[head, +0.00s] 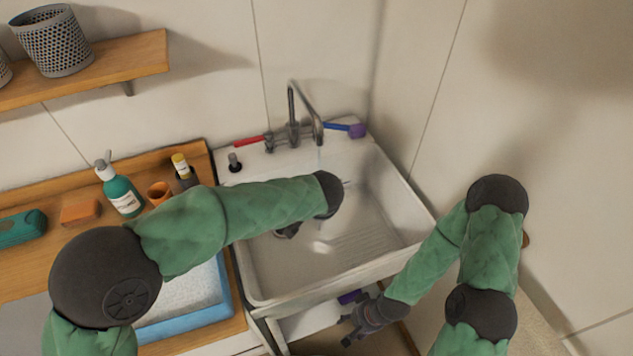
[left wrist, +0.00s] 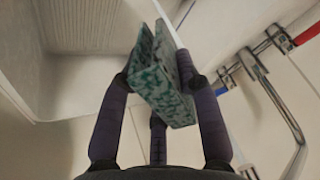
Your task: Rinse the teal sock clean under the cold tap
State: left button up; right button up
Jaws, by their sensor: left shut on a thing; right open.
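The teal mottled sock (left wrist: 158,85) is folded between the dark fingers of my left gripper (left wrist: 158,75) in the left wrist view. The gripper is shut on it, over the white sink (head: 375,262). In the head view my left forearm and wrist hide the sock. The metal tap (head: 293,110) stands at the sink's back, and a thin pale stream shows below its spout. A pale streak runs beside the sock in the wrist view. The tap has a red lever (head: 249,140) and a blue lever (head: 337,127). My right gripper (head: 352,326) is open and empty, below the sink's front edge.
Left of the sink, a wooden counter holds a green pump bottle (head: 122,192), an orange cup (head: 159,192), an orange block (head: 80,211) and a blue-rimmed tray (head: 190,325). A purple item (head: 357,131) sits at the sink's back right corner. Walls stand behind and right.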

dwell(0.3)
pick_arm(q)
jog(key=s+r, duration=0.4)
jog(key=s, duration=0.1)
dwell(0.5)
jog(key=shift+d, duration=0.1)
dwell(0.6)
